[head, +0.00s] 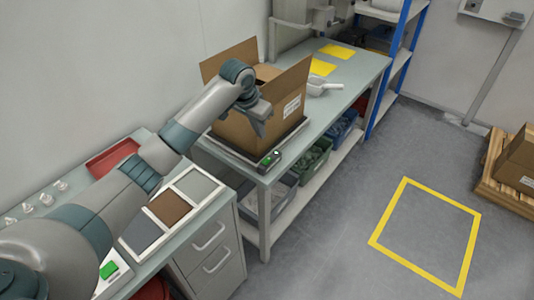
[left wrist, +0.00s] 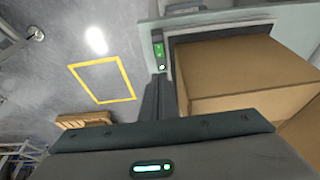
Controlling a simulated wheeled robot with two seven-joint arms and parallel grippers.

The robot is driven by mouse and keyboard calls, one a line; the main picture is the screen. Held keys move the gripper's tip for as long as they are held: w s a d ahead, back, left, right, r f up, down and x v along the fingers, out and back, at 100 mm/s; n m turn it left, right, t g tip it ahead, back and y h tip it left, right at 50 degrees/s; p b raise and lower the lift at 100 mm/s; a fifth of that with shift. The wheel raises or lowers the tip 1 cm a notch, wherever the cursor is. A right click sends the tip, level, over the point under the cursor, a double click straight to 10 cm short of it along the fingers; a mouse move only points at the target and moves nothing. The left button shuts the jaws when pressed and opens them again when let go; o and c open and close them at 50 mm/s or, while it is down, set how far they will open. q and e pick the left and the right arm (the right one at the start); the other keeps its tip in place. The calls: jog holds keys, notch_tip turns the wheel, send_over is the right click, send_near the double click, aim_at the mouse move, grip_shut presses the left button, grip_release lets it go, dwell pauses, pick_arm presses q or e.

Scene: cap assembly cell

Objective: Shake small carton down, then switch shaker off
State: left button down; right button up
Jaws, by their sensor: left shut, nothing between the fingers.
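An open brown carton (head: 287,113) with raised flaps and a white label stands on the flat shaker (head: 245,157) at the near end of the bench. It also fills the right of the left wrist view (left wrist: 225,70). A small dark switch box with a green light (head: 270,159) sits at the shaker's front corner; it shows lit green in the left wrist view (left wrist: 159,50). My left gripper (head: 261,131) is shut and empty, pointing down in front of the carton's near side. Whether it touches the carton I cannot tell. The carton's inside is mostly hidden.
A white scoop (head: 322,87) and yellow mats (head: 337,50) lie farther along the bench. Bins (head: 313,160) stand on its lower shelf. A drawer cabinet (head: 212,245) with coloured trays is at the near left. The floor inside the yellow outline (head: 425,235) is clear.

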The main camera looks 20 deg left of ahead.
pick_arm(q)
jog(key=p, duration=0.3)
send_over(269, 159)
jog(key=s, duration=0.1)
jog(key=f, duration=1.1)
jog(key=shift+s+a+f, duration=0.1)
jog(key=shift+a, duration=0.15)
jog(key=shift+f+p, duration=0.35)
jog(key=shift+f, duration=0.6)
jog(key=shift+f, duration=0.1)
